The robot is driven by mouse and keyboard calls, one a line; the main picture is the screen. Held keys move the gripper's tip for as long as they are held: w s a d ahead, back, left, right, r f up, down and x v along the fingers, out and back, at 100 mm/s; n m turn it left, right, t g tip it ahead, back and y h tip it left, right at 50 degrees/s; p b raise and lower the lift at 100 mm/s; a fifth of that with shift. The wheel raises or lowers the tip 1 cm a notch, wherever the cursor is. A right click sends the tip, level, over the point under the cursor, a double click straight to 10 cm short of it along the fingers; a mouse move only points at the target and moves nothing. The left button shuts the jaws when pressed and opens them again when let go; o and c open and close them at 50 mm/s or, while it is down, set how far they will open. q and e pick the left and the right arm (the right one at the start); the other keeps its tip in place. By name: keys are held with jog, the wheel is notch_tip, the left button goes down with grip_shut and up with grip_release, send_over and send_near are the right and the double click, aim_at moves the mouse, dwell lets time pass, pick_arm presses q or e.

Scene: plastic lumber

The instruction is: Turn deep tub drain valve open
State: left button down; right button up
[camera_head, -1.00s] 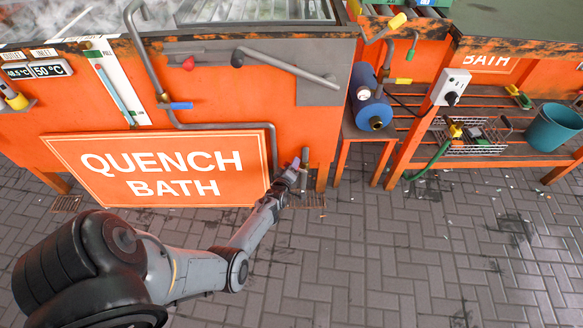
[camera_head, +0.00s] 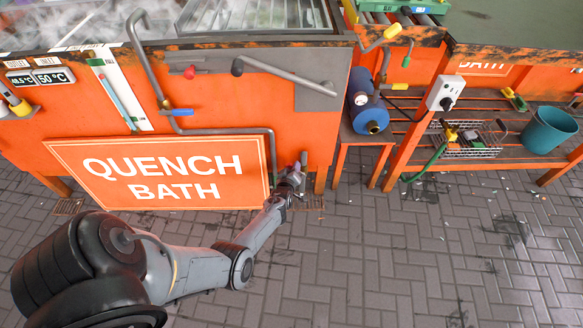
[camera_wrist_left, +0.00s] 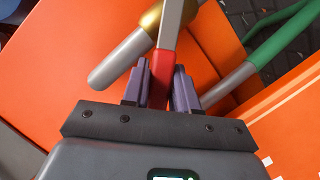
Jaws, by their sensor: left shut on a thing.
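The drain valve shows in the left wrist view as a grey pipe with a brass body (camera_wrist_left: 152,17) and a red lever (camera_wrist_left: 163,72). In the head view its grey pipe end (camera_head: 304,158) stands at the lower right of the orange quench bath tub (camera_head: 235,110). My left gripper (camera_wrist_left: 160,80) has its purple fingers on both sides of the red lever and is shut on it. In the head view the left gripper (camera_head: 292,179) is small beside the pipe, and the lever is mostly hidden there. My right gripper is not in view.
The QUENCH BATH sign (camera_head: 160,170) stands just left of the gripper. A bent grey pipe with a blue handle (camera_head: 177,112) runs down the tub front. A blue pump (camera_head: 368,115), wire basket (camera_head: 470,138) and teal bucket (camera_head: 549,129) are on the right.

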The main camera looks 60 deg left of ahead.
pick_arm(q)
jog(key=c, duration=1)
grip_release()
jog(key=shift+o, duration=0.2)
jog(key=shift+s+f, duration=0.1)
